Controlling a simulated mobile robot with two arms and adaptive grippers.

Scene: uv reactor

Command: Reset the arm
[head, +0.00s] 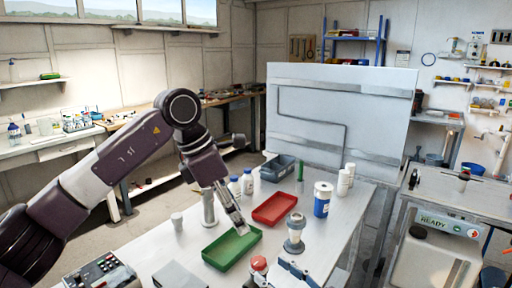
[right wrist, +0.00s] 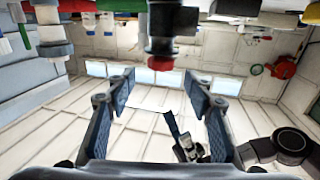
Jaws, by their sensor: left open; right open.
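My left gripper (head: 238,222) comes in from the left in the head view and points down over the right part of the green tray (head: 214,261). It is open and holds nothing that I can see. My right gripper (head: 292,271) is at the bottom edge of the head view, only partly in frame. In the right wrist view the right gripper (right wrist: 160,82) is open, its two blue-grey fingers spread with nothing between them. A dark item with a red top (right wrist: 160,62) shows beyond the fingertips; a red-topped item (head: 259,264) stands beside this gripper in the head view.
The white table holds a red tray (head: 291,197), a white and blue tub (head: 322,207), a grey bin (head: 269,168), white bottles (head: 247,182) and a metal-and-white fixture (head: 294,243). A large white panel (head: 380,85) stands behind. A machine marked READY (head: 436,220) is at right.

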